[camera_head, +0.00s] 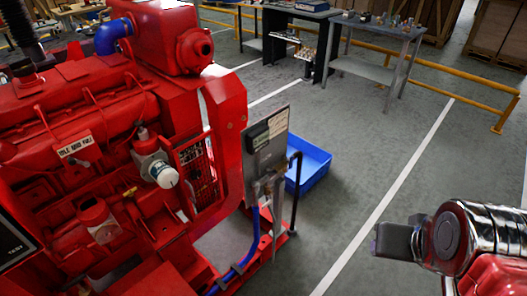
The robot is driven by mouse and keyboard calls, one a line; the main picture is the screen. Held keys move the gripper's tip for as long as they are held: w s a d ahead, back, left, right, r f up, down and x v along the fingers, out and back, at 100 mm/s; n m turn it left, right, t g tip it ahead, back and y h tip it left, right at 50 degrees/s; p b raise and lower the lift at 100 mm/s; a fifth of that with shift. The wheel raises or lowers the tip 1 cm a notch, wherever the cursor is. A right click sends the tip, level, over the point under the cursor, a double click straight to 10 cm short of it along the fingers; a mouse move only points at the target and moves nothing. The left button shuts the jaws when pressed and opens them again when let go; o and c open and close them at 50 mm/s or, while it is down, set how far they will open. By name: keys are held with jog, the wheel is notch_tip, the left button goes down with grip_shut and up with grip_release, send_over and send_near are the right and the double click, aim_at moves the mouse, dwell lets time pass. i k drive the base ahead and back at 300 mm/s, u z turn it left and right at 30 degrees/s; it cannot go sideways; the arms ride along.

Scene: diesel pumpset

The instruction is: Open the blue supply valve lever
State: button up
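No blue lever can be made out clearly. A blue hose (254,240) rises along the near end of the red pumpset to small grey metal fittings (262,188) below a grey panel (270,140); any valve there is too small to tell. A dark bent bar or pipe (296,190) stands just right of the fittings. My gripper (392,240) is at the lower right, well right of the panel and apart from it, over the floor. Its dark finger end points left, and I cannot see a gap between fingers. It appears to hold nothing.
The red pumpset (110,130) fills the left side. A blue tray (310,168) lies on the floor behind the panel. Workbenches (375,30) and a yellow rail (440,75) stand at the back. The grey floor between pumpset and gripper is clear.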

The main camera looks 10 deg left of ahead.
aim_at(291, 160)
jog(key=u, duration=0.4)
jog(key=i, duration=0.55)
jog(key=u, duration=0.65)
jog(key=i, duration=0.5)
jog(key=u, duration=0.3)
